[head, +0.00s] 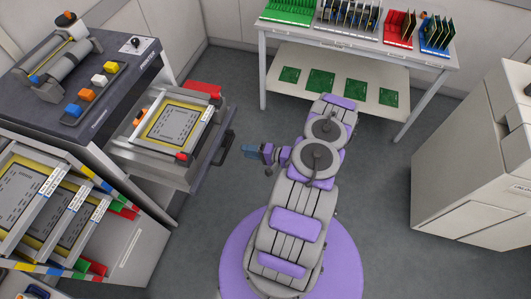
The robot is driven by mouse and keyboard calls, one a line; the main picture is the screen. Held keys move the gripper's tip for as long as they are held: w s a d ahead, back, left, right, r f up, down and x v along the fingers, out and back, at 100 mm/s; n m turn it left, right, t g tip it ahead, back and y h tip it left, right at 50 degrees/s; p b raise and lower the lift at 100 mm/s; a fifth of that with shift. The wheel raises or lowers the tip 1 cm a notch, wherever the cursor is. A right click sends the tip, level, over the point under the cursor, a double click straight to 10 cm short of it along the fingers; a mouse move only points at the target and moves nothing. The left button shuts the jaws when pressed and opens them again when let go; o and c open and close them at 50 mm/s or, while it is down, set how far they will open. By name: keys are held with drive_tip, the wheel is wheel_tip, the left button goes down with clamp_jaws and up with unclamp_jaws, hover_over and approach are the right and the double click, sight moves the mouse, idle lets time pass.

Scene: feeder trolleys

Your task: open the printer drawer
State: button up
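The printer (92,62) is a dark-topped grey machine at the upper left of the head view. Its drawer (150,171) stands out from the printer's side toward my arm, with a yellow-edged stencil frame (175,126) visible inside. A dark handle (224,145) is on the drawer's front panel.
A rack of stencil frames (97,207) stands at the lower left. A table (367,48) with coloured board racks and a lower shelf of green boards is at the back. A pale cabinet (477,160) stands at the right. Grey floor is clear around my base.

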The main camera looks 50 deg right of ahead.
drive_tip(key=v, duration=0.7)
drive_tip(key=shift+s, duration=0.2)
